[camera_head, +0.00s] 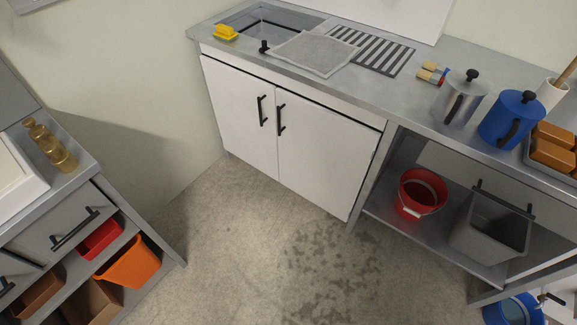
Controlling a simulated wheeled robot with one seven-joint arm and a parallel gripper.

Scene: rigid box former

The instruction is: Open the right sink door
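The right sink door (322,156) is white with a black vertical bar handle (281,120) near its upper left edge. It is closed, flush with the left sink door (238,112), which is also closed and has its own black handle (262,111) close beside it. Both doors sit under a grey counter with a sink (265,24). My gripper is not in view, so its state and its distance from the door cannot be seen.
The concrete floor (235,230) before the doors is clear, with a dark damp patch. A grey drawer unit with orange and red bins (132,262) stands at left. An open shelf at right holds a red bucket (420,192) and grey bin (490,228).

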